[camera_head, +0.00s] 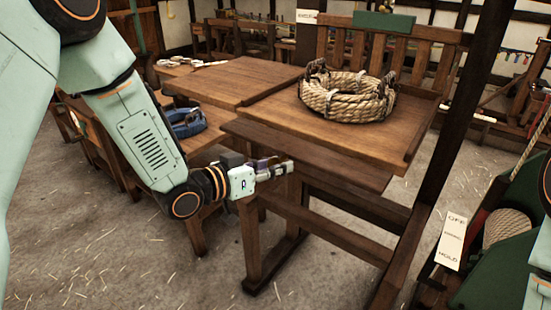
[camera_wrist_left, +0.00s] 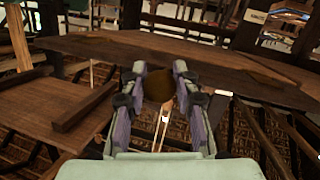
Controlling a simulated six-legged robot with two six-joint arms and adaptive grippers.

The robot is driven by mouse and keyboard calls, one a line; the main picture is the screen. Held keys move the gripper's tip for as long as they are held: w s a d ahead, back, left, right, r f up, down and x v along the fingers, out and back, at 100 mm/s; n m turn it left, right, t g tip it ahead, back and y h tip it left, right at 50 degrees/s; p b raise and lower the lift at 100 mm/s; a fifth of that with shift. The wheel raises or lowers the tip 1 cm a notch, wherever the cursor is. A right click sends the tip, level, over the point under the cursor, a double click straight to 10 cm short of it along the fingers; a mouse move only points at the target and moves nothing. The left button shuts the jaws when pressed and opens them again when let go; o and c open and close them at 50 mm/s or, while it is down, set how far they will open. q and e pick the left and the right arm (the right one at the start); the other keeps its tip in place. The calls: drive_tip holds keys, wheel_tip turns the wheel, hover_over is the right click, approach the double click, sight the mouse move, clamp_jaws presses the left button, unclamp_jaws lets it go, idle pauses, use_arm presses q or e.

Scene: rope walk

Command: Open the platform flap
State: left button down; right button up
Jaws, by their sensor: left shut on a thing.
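The platform flap (camera_head: 315,158) is a brown wooden board along the near edge of the wooden platform (camera_head: 268,108), slightly below its top. My left gripper (camera_head: 284,168) is at the near edge of this board in the head view. In the left wrist view my left gripper (camera_wrist_left: 159,75) has its two fingers on either side of a round brown knob (camera_wrist_left: 157,88), and it is shut on it. The flap's board (camera_wrist_left: 235,72) stretches across behind the knob. The fingers hide the knob in the head view. My right gripper is not in view.
A coiled rope basket (camera_head: 345,98) sits on the platform. A blue tool (camera_head: 187,122) lies on a lower bench at left. A dark wooden post (camera_head: 462,120) rises at right, near a green machine with an OFF/HOLD sign (camera_head: 452,240). The floor at front is clear apart from straw.

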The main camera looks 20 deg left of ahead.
use_arm(q)
drive_tip(key=shift+w+r+p, duration=0.2)
drive_tip(key=shift+r+p, duration=0.5)
drive_tip(key=shift+r, duration=0.35)
drive_tip(key=c, duration=1.5)
unclamp_jaws()
drive_tip(key=o, duration=0.5)
drive_tip(key=shift+s+a, duration=0.1)
drive_tip(key=shift+s, duration=0.2)
drive_tip(key=shift+w+f, duration=0.15)
drive_tip(key=shift+w, duration=0.05)
drive_tip(key=shift+v, duration=3.1)
drive_tip(key=shift+s+a+r, duration=0.3)
drive_tip(key=shift+s+r, duration=0.05)
drive_tip(key=shift+s, duration=0.3)
